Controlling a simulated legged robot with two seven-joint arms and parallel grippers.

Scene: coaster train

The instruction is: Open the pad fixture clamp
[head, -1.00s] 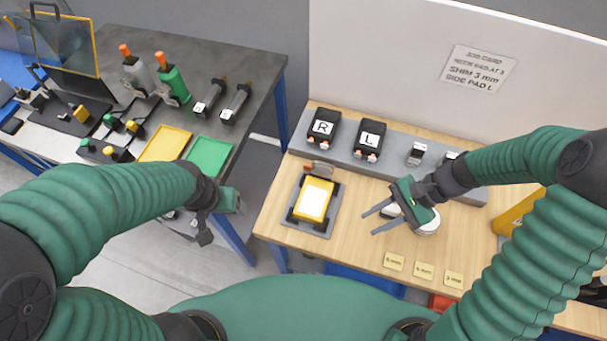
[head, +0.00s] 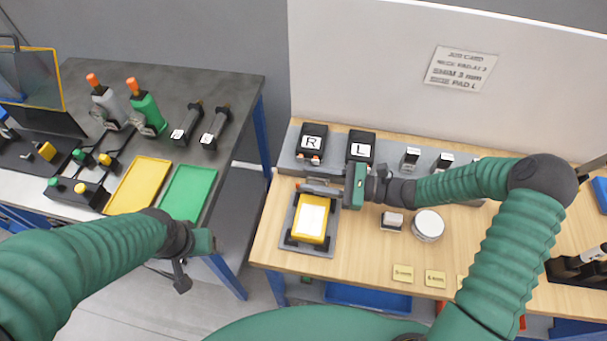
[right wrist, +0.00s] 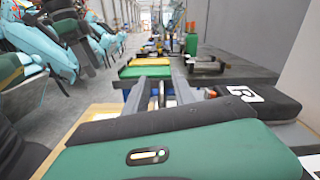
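The pad fixture is a grey plate (head: 287,240) holding a yellow block with a white top (head: 312,218), on the wooden bench. The clamp is at the plate's far edge, largely hidden by my right gripper (head: 318,187). That gripper reaches in from the right, its fingers pointing left over the far edge of the fixture. In the right wrist view its two fingers (right wrist: 158,90) stand apart. I cannot make out the clamp handle between them, nor tell whether they touch it. My left gripper (head: 190,262) hangs by the dark table, away from the fixture; its fingers are unclear.
Black pads marked R (head: 312,142) and L (head: 361,145) sit on a grey rack behind the fixture. A round white-topped item (head: 428,226) and small block (head: 392,220) stand to its right. Green (head: 188,193) and yellow (head: 138,186) trays lie on the dark table across a gap.

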